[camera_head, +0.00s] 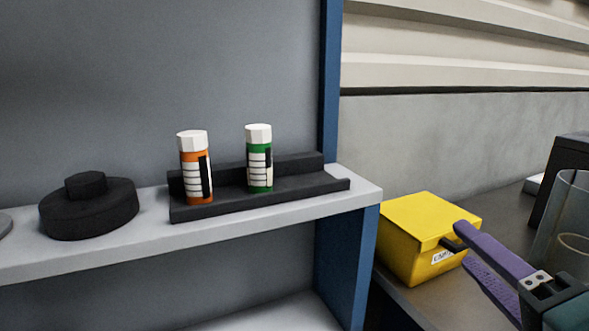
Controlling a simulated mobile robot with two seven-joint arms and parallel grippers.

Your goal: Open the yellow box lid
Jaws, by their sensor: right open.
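The yellow box (410,252) stands on the dark counter at the right, just past the shelf's blue side panel. Its lid (425,215) is down and covers the top. A white label with dark lettering is on its front, partly hidden by my gripper. My right gripper (456,248) has purple fingers, which are spread apart and empty. Its upper fingertip is at the lid's front edge, above the label; whether it touches cannot be told. My left gripper is not in view.
An orange bottle (195,172) and a green bottle (259,162) stand in a black holder (220,206) on the grey shelf (80,253). A black round object (88,212) sits left of them. A clear container (571,225) stands at the right edge.

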